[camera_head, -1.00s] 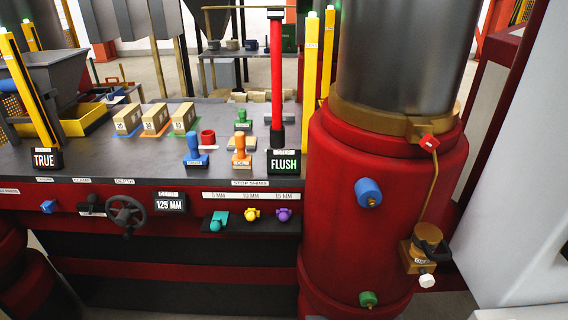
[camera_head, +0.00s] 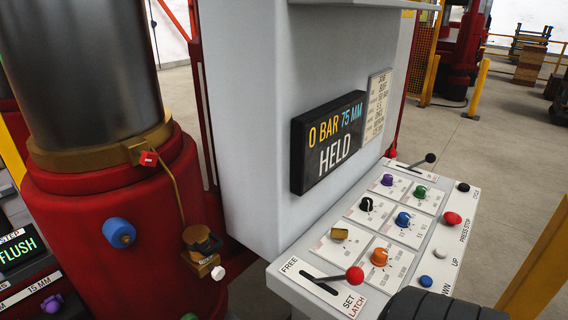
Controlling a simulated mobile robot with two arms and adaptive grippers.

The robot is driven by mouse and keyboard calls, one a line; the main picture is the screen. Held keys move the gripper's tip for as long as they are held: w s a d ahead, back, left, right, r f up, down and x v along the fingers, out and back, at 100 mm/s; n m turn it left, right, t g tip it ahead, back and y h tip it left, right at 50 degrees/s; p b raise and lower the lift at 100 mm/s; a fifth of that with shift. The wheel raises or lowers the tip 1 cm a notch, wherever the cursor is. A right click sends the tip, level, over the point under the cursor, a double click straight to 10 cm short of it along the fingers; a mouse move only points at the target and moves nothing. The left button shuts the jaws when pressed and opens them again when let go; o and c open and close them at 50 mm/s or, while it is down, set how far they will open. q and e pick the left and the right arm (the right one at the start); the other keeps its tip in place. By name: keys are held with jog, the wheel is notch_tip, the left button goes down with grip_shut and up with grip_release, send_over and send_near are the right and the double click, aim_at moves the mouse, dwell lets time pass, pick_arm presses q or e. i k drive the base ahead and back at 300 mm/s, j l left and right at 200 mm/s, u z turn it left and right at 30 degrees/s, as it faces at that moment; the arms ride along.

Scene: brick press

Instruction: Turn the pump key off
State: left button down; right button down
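A sloped white control panel (camera_head: 286,287) sticks out from the grey cabinet in the middle right. A small brass-coloured piece (camera_head: 340,234) sits on its left part and may be the pump key; its label is too small to read, and I cannot tell its setting. Near it are a black knob (camera_head: 366,204), an orange knob (camera_head: 379,257), a blue knob (camera_head: 403,219), a purple knob (camera_head: 387,180) and a green knob (camera_head: 420,192). No gripper fingers show. A dark rounded shape at the bottom edge may be part of my arm.
A red-knobbed lever (camera_head: 354,277) marked FREE, SET and LATCH is at the panel's front. A black lever (camera_head: 429,158) is at its back. A display (camera_head: 329,141) reads 0 BAR 75 MM HELD. A red press cylinder (camera_head: 100,230) stands left. Open floor lies beyond the panel.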

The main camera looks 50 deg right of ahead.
aim_at(338, 235)
jog(key=z, duration=0.4)
jog(key=l+z, duration=0.1)
jog(key=z, duration=1.1)
jog(key=i+z, duration=0.1)
jog(key=z, duration=0.3)
jog(key=k+l, duration=0.1)
